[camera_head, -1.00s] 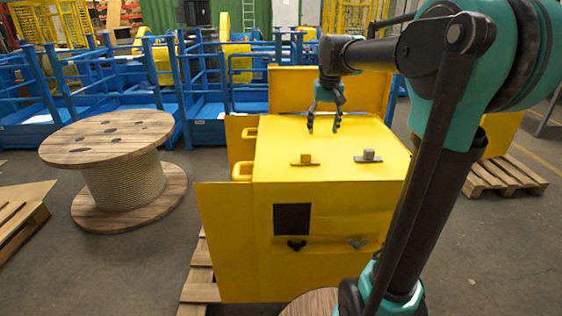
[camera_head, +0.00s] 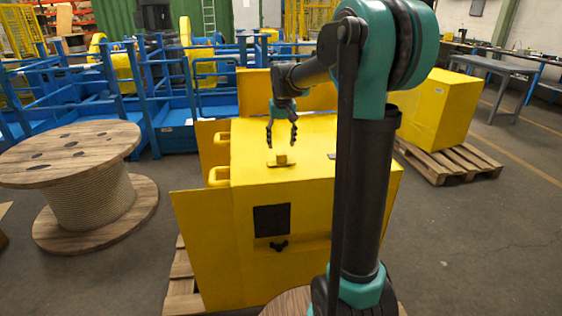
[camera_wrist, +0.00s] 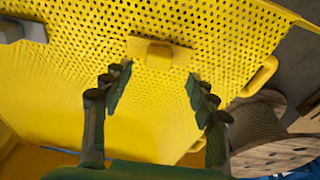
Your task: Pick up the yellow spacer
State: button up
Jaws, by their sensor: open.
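The yellow spacer (camera_head: 281,159) is a small block on a flat strip, lying on the top of the large yellow box (camera_head: 330,187). In the wrist view the spacer (camera_wrist: 158,55) lies on the perforated yellow surface, just beyond and between my fingertips. My gripper (camera_head: 281,141) is open and empty, pointing down above the spacer and apart from it. Its two fingers (camera_wrist: 156,82) also show in the wrist view.
A grey piece (camera_wrist: 24,29) on a similar strip sits at the left of the wrist view; my arm mostly hides it in the head view. Yellow handles (camera_head: 219,177) stick out at the box's left side. A wooden cable spool (camera_head: 88,200) stands to the left.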

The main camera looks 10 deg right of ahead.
aim_at(281, 153)
jog(key=shift+w+d+f, duration=0.1)
jog(key=shift+w+f, duration=0.1)
jog(key=shift+f, duration=1.25)
jog(key=shift+w+f, duration=0.2)
jog(key=shift+f, duration=1.2)
jog(key=shift+c, duration=0.4)
jog(key=c, duration=1.2)
jog(key=shift+c, duration=0.3)
jog(key=shift+r, duration=0.15)
